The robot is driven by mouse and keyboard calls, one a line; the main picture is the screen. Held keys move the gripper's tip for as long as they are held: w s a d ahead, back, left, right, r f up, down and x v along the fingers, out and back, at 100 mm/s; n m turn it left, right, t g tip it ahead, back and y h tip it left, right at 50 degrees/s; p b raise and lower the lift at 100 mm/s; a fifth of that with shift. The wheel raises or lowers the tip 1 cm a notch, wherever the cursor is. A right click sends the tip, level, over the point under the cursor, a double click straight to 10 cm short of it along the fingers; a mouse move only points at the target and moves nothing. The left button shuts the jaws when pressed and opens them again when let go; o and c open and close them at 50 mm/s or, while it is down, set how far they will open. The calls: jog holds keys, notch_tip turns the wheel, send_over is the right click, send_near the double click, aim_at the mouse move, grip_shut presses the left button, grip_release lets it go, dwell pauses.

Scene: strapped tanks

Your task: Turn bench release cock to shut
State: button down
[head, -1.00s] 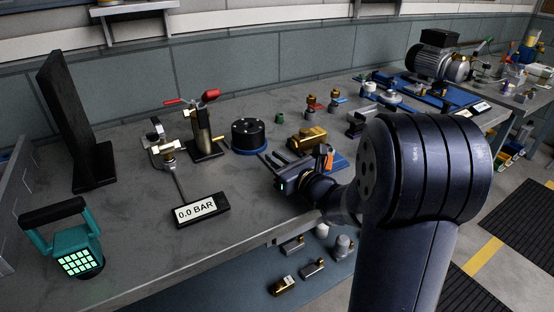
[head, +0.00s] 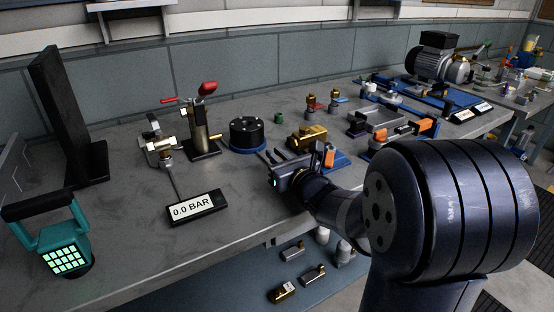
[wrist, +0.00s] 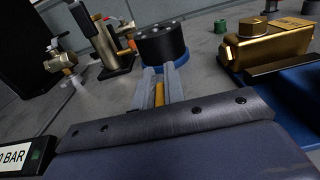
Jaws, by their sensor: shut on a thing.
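My gripper (head: 275,158) is low over the bench, in front of a black round part on a blue base (head: 247,134). In the wrist view its two grey fingers (wrist: 159,90) are shut on a narrow yellow piece (wrist: 159,94) and point at the black part (wrist: 162,44). What the yellow piece belongs to is hidden. I cannot tell which part is the release cock. A gauge (head: 195,208) reads 0.0 BAR.
A brass block (head: 308,137) lies close right of my gripper. A motor (head: 437,62) sits on a blue base farther right. The bench around the gauge is clear.

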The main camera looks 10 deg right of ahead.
jog(key=c, duration=1.5)
grip_release()
jog(key=v, duration=1.1)
jog(key=shift+p, duration=0.3)
jog(key=shift+w, duration=0.1)
jog(key=x, duration=1.1)
jog(key=shift+r, duration=0.15)
jog(key=shift+y+p, duration=0.3)
jog(key=shift+p, duration=0.15)
